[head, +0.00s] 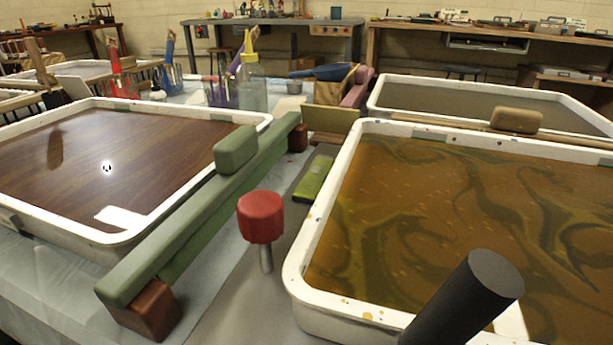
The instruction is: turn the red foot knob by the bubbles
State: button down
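A red knob (261,215) with a short, rounded-block head stands upright on a thin grey metal stem. It is in the middle of the head view, in the gap between a green rail and the right tray (312,240). The right tray holds amber liquid with dark green swirls and small pale specks; I cannot tell for sure whether these are the bubbles. Nothing touches the knob's head. My gripper is not in view. A dark cylinder at the lower right hides part of the right tray's front; I cannot tell what it is.
The long green rail (205,205), with a green block on top and brown end blocks, runs along the left tray (60,252) of dark brown liquid. A green block (314,178) lies behind the knob. Bottles and brush jars stand farther back. Space above the knob is free.

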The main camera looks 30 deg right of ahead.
aim_at(261, 213)
jog(key=k+l+u, duration=0.2)
jog(key=k+l, duration=0.3)
jog(key=k+l+u, duration=0.15)
jog(key=k+l, duration=0.25)
jog(key=k, duration=0.15)
